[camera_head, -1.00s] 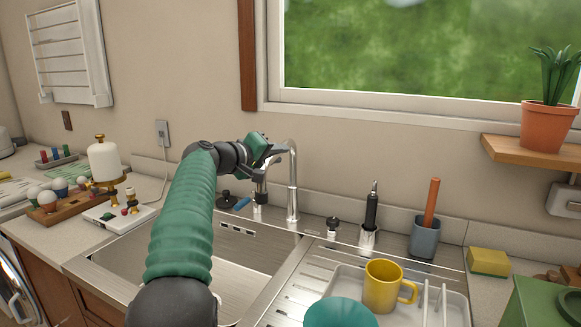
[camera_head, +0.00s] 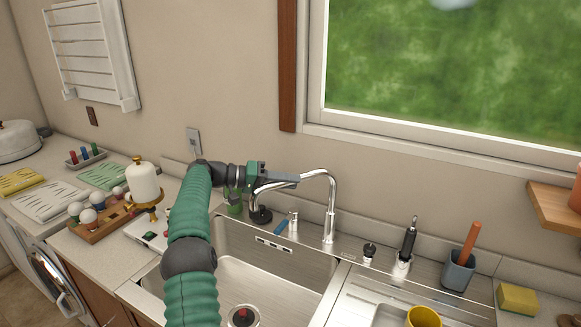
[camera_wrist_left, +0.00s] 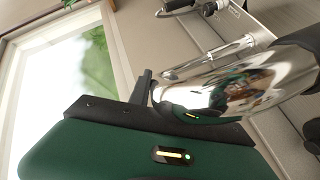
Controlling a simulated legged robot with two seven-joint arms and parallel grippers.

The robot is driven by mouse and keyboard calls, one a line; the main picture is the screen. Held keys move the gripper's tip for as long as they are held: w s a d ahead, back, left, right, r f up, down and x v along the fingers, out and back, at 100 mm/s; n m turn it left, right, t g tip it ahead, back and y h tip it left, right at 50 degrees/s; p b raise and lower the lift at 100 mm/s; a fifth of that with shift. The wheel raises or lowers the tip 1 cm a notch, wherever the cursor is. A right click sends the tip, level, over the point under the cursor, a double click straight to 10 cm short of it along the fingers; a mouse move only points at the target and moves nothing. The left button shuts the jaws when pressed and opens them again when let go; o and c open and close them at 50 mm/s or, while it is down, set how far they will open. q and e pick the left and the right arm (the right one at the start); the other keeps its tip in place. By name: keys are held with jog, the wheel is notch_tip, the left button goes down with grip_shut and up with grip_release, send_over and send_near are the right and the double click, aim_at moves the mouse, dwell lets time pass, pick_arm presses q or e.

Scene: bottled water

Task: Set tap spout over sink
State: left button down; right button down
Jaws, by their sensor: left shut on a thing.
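The chrome tap (camera_head: 331,213) stands upright behind the sink. Its curved spout (camera_head: 313,174) reaches left from the post, with its end low near the sink's back left edge. I cannot tell whether that end is above the basin or the rim. The steel sink (camera_head: 285,282) is in front, partly hidden by my left arm. My left gripper (camera_head: 285,181) is shut on the spout from the left. In the left wrist view the shiny spout (camera_wrist_left: 235,75) fills the right side, against the dark finger. My right gripper is not in view.
A soap pump (camera_head: 293,222), a black stopper (camera_head: 261,215), a brush holder (camera_head: 459,270) and a sponge (camera_head: 517,298) line the back ledge. A yellow mug (camera_head: 424,317) is at the lower right. A white dispenser (camera_head: 143,182) stands left. The basin looks clear except for its drain.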

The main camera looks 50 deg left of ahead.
pick_arm(q)
jog(key=shift+a+f+h, duration=0.1)
jog(key=shift+a+h, duration=0.15)
jog(key=shift+h, duration=0.05)
jog(key=shift+d, duration=0.1)
jog(key=c, duration=1.6)
grip_release()
jog(key=shift+c, duration=0.2)
jog(key=o, duration=0.4)
jog(key=shift+w, duration=0.2)
jog(key=shift+o, duration=0.2)
